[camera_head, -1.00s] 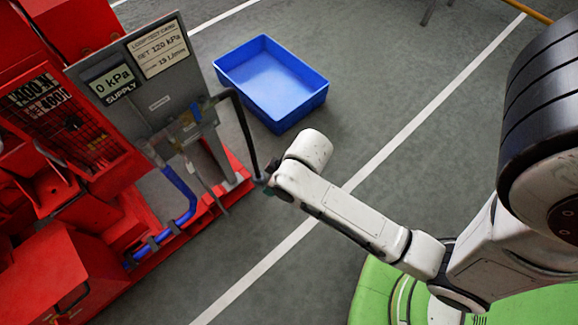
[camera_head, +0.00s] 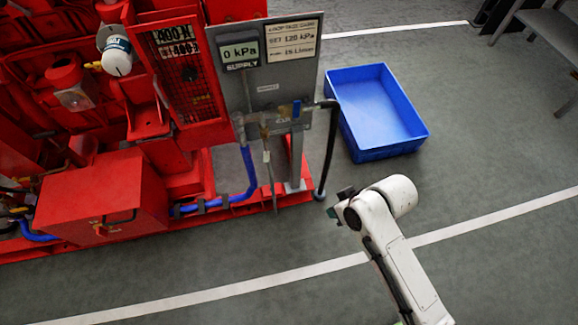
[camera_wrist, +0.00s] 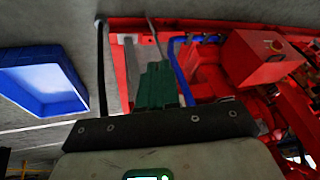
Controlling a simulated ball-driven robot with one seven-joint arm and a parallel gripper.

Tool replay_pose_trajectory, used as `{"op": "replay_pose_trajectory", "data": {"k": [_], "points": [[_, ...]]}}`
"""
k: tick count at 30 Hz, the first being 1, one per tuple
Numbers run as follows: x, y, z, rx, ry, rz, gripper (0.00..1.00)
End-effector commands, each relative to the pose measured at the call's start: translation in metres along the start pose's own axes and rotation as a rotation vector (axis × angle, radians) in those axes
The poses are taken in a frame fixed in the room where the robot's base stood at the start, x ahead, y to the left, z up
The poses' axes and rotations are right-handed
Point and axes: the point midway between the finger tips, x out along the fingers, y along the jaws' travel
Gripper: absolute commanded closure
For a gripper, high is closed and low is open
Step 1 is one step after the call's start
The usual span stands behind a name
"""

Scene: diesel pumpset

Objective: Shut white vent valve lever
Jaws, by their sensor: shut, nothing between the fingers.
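I cannot make out a white vent valve lever for certain in either current view. The grey panel (camera_head: 271,85) carries small valve fittings along its lower edge, among them a blue lever (camera_head: 297,108). Any white lever there is too small to tell. My gripper (camera_head: 338,203) is in front of the pumpset, to the lower right of the panel and apart from it. In the wrist view its green fingers (camera_wrist: 156,86) are shut together and empty, with the red base frame beyond them.
A blue bin (camera_head: 378,115) lies on the floor right of the panel. A black hose (camera_head: 330,150) hangs down from the panel's right side. A blue pipe (camera_head: 240,193) runs low along the red frame (camera_head: 150,217). The floor in front is clear.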

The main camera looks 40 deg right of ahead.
Motion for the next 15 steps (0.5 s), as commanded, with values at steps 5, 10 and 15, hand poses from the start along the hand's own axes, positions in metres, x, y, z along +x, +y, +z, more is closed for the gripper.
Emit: {"op": "replay_pose_trajectory", "data": {"k": [5,10,15], "points": [[0.078,0.002,-0.004,0.222,0.099,-0.223,1.0],[0.122,0.006,-0.025,0.445,0.218,-0.453,1.0],[0.15,0.022,-0.052,0.668,0.354,-0.686,1.0]]}}
